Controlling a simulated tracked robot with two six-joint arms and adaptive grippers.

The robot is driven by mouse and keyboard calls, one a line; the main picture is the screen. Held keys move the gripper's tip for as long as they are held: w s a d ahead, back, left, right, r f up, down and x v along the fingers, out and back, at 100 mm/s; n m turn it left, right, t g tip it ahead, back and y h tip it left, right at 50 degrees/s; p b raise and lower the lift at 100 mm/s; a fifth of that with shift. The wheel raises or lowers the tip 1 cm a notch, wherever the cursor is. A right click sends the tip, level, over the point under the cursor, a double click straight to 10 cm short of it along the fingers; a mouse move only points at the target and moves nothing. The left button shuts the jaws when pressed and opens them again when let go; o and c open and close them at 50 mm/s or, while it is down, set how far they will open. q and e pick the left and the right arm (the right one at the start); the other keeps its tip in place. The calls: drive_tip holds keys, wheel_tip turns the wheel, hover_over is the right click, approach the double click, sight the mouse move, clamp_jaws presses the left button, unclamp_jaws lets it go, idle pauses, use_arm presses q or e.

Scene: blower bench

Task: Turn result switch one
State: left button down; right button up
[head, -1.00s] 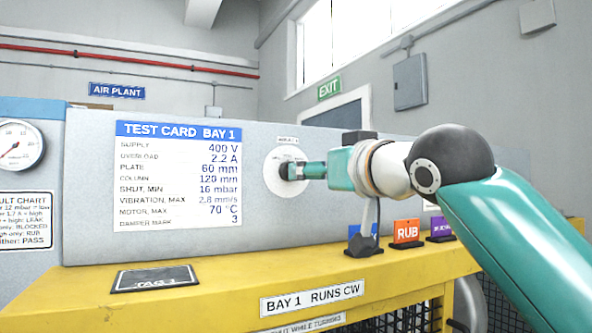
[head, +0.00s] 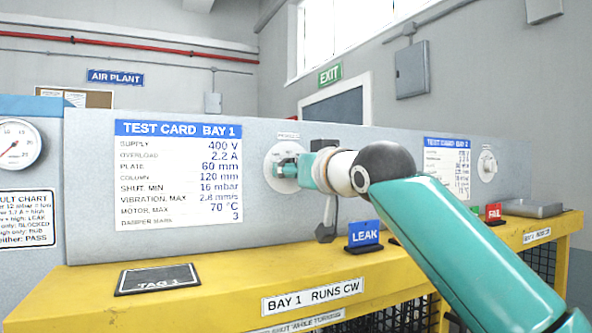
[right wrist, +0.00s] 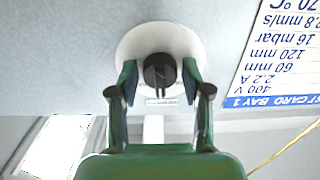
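Result switch one is a black knob (right wrist: 159,72) on a round white plate (right wrist: 158,36), set in the grey panel. The plate also shows in the head view (head: 271,158), right of the bay 1 test card (head: 180,172). My right gripper (right wrist: 159,76) is at the knob. Its two green fingers stand one on each side of it, with a narrow gap visible on both sides, so it looks open around the knob. In the head view the right gripper (head: 287,167) partly hides the knob. The switch's pointer setting is not clear. My left gripper is not in view.
A yellow bench ledge (head: 215,290) runs below the panel. On it are a black TAG 1 plate (head: 157,279), a blue LEAK sign (head: 364,234) and a red FAIL sign (head: 494,213). A second switch (head: 487,165) is at the right. My right arm covers part of the ledge.

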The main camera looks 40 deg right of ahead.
drive_tip(key=c, duration=0.5)
drive_tip(key=shift+d, duration=0.15)
drive_tip(key=shift+c, duration=1)
drive_tip(key=shift+m, duration=0.3)
drive_tip(key=m, duration=0.2)
drive_tip(key=m+b, duration=0.1)
drive_tip(key=m, duration=0.5)
drive_tip(key=shift+a, duration=0.25)
drive_tip(key=shift+m, duration=0.3)
